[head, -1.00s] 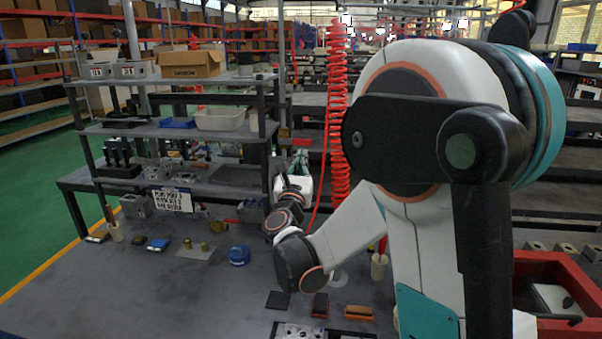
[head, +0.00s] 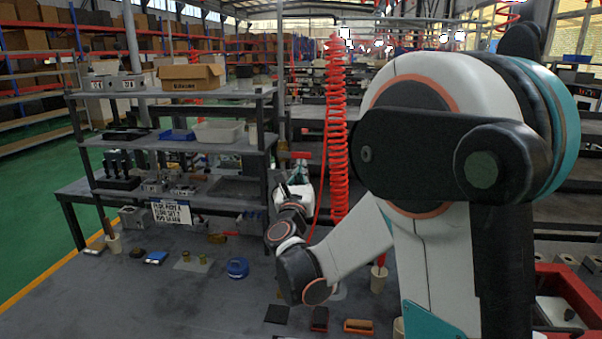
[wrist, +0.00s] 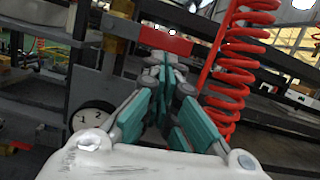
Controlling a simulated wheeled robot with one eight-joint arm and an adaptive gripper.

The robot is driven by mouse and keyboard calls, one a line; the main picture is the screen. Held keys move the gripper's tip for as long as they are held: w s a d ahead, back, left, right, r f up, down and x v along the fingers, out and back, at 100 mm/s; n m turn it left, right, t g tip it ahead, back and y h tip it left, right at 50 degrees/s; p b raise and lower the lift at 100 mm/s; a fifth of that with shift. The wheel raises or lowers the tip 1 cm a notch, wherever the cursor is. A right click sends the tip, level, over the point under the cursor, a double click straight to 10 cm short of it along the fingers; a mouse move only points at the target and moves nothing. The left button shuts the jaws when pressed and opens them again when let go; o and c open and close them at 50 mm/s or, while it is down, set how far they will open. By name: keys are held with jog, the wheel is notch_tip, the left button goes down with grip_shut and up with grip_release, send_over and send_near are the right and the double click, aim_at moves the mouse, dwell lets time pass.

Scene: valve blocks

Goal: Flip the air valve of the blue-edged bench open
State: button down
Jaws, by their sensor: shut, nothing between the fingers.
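The air valve has a brass body (wrist: 120,30) on a dark post and a flat red handle (wrist: 166,40) sticking out to the right, roughly level. In the head view the red handle (head: 301,155) shows beside the post at the shelf's right end. My gripper (wrist: 165,68) has its teal fingers together, with nothing seen between them. Its tips are just below the handle's middle in the wrist view; I cannot tell whether they touch it. In the head view my gripper (head: 299,172) is small and partly hidden by its own wrist.
A red coiled hose (wrist: 235,70) hangs close on the right. A round gauge (wrist: 93,117) is at lower left of the fingers. The shelf rack (head: 265,135) stands left of the arm. Small parts and a blue cap (head: 237,267) lie on the grey bench top (head: 140,305).

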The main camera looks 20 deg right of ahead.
jog(key=shift+d+r+n, duration=0.1)
jog(key=shift+r+n, duration=0.1)
jog(key=shift+n, duration=0.2)
jog(key=r+n+p, duration=0.1)
jog(key=n, duration=0.1)
jog(key=r+n+y+p, duration=0.1)
jog(key=n, duration=0.1)
jog(key=r+n+t+y+p, duration=0.1)
jog(key=n, duration=0.1)
jog(key=shift+s+d+r, duration=0.15)
jog(key=shift+s+d, duration=0.2)
jog(key=shift+d, duration=0.05)
notch_tip(320, 180, up, 6)
jog(key=n+y+p, duration=0.2)
jog(key=n+p, duration=0.3)
jog(key=n, duration=0.2)
send_over(306, 155)
jog(key=a, duration=0.3)
jog(key=shift+w+a+r, duration=0.1)
jog(key=shift+a, duration=0.1)
